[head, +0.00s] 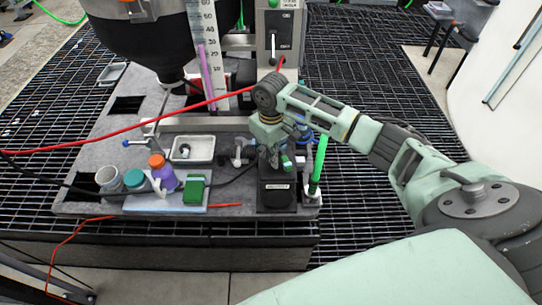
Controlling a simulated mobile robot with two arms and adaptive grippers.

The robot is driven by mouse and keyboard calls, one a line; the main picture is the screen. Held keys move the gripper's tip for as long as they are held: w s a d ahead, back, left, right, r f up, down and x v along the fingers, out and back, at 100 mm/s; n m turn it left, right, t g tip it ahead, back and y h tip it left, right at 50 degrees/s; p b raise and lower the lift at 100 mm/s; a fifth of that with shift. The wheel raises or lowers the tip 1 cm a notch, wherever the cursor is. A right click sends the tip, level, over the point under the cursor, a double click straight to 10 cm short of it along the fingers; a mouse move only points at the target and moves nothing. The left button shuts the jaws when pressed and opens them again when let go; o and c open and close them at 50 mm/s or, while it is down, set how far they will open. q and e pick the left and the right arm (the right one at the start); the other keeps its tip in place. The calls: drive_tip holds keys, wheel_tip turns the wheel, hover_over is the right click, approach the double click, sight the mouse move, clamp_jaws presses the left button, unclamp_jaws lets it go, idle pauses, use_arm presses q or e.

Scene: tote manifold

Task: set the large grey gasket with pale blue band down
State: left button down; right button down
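My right gripper (279,160) reaches in from the right and points down over a black block-shaped device (277,193) at the right front of the grey board. Its fingertips are small and partly hidden by its own body, so I cannot tell whether they are open or shut. I cannot make out the large grey gasket with the pale blue band for certain. A small dark round item (185,151) lies in a shallow white tray (203,156) left of the gripper. My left gripper is out of view.
The grey board (90,180) carries jars, an orange-capped purple bottle (160,171), a green box (194,189) and a bright green tube (320,163). A dark hopper (155,45) and a ruler (206,50) stand behind. A red hose (120,131) crosses the board.

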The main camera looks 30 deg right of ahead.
drive_tip(key=shift+f, duration=0.95)
drive_tip(key=c, duration=1.9)
unclamp_jaws()
drive_tip(key=shift+c, duration=0.2)
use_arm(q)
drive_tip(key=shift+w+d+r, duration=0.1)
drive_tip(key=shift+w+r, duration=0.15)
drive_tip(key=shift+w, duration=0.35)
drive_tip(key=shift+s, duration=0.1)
